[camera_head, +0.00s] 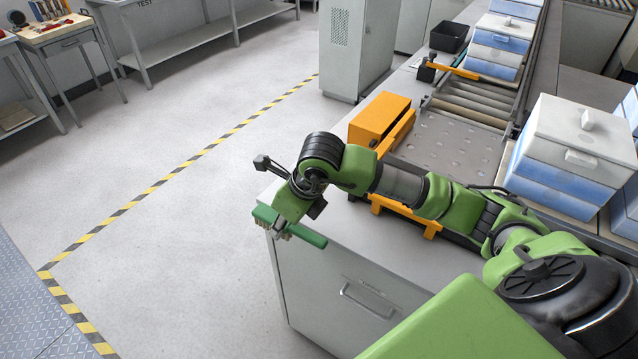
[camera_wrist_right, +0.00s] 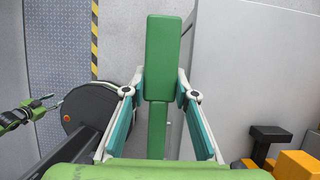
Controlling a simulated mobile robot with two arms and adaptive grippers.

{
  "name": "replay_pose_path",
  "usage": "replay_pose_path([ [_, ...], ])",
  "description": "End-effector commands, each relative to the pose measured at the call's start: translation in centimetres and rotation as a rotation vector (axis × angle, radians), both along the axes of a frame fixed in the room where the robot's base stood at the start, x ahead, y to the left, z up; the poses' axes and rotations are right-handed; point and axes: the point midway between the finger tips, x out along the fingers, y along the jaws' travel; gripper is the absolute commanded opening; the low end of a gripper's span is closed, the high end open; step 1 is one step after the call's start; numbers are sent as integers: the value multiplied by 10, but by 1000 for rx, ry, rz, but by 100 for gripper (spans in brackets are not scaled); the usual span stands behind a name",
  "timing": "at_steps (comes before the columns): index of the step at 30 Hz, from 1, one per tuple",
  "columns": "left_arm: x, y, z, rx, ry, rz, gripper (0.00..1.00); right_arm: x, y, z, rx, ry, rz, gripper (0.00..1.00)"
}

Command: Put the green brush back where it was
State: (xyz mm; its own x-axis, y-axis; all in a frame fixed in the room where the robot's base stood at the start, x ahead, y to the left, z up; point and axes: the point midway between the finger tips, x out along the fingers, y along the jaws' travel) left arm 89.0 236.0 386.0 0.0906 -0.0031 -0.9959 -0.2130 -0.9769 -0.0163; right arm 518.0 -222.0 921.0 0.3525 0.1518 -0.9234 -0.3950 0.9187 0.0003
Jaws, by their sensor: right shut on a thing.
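The green brush (camera_head: 318,240) is held by my right gripper (camera_head: 286,224), beside the front left corner of the grey cabinet top. Its bristles face down in the head view. In the right wrist view the brush's wide green block (camera_wrist_right: 164,50) points away from me, and its narrower handle runs back between the teal-padded fingers of my right gripper (camera_wrist_right: 158,95). The gripper is shut on the brush. My left gripper (camera_wrist_right: 42,103) shows small at the left edge of the right wrist view; its jaw state is unclear. It does not show in the head view.
The grey cabinet (camera_head: 350,285) has a handled front. An orange box (camera_head: 379,118) and orange rails stand on the worktop behind my arm. Blue-and-white boxes (camera_head: 570,150) stand at the right. The floor (camera_head: 150,210) to the left is open, with a yellow-black line.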

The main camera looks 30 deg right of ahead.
Motion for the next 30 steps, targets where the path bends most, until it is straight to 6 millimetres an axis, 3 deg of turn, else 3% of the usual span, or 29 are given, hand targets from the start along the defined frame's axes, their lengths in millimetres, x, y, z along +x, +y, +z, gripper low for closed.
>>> replay_pose_path([
  [15, -1, 0, 36, 0, 1, 0, 40, 45, -109, 3, 0, 2, -20, 3],
  [23, 0, 0, 41, 0, 1, 0, 40, 55, -132, 1, 0, 0, -16, 3],
  [30, 0, 0, 53, 0, 0, 0, 40, 69, -166, 3, 0, 0, -19, 3],
])
